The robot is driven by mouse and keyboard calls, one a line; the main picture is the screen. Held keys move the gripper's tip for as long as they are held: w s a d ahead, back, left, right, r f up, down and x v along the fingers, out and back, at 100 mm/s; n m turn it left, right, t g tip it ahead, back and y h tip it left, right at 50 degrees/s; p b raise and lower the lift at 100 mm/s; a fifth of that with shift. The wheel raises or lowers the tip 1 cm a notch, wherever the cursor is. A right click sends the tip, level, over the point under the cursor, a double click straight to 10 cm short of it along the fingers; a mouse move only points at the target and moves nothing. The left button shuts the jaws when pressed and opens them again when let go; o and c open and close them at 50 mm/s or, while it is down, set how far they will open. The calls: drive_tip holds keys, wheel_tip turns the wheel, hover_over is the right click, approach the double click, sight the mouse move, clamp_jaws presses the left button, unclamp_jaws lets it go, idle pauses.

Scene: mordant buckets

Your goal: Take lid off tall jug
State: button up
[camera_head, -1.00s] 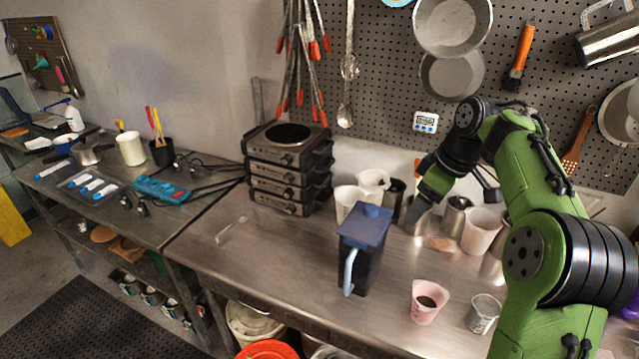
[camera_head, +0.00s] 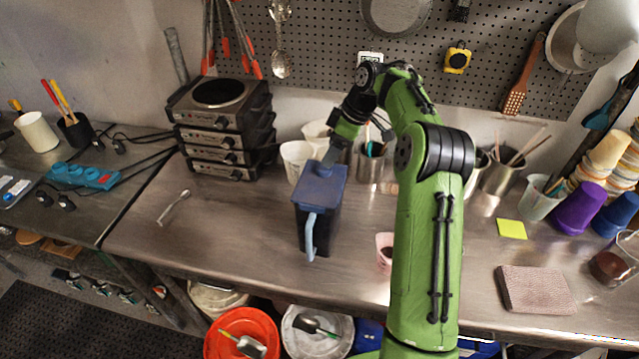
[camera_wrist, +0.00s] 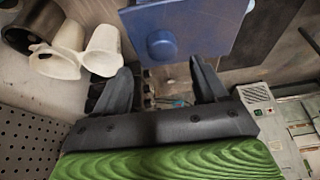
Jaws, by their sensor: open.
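The tall jug (camera_head: 318,232) is dark with a light blue handle and stands upright on the steel bench. Its blue square lid (camera_head: 322,186) sits on top. In the wrist view the lid (camera_wrist: 196,30) fills the upper middle, with its round knob (camera_wrist: 162,45) facing me. My gripper (camera_head: 331,160) is just behind and above the lid in the head view. In the wrist view my gripper (camera_wrist: 160,70) has its two fingers apart and empty, with the knob ahead of and between the fingertips. I cannot tell whether the fingers touch the lid.
White cups (camera_head: 297,158) stand close behind the jug. Stacked hot plates (camera_head: 222,130) are at the left. A pink cup (camera_head: 384,250) stands right of the jug, partly hidden by my arm. The bench front left of the jug is mostly clear, with a metal tool (camera_head: 175,206).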

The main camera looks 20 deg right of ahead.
sight(321, 182)
drive_tip(key=x, duration=0.5)
drive_tip(key=shift+s, duration=0.3)
drive_tip(key=shift+w+f, duration=0.15)
drive_tip(key=shift+f, duration=0.05)
drive_tip(key=shift+r, duration=0.1)
drive_tip(key=shift+c, duration=1.4)
drive_tip(key=c, duration=0.9)
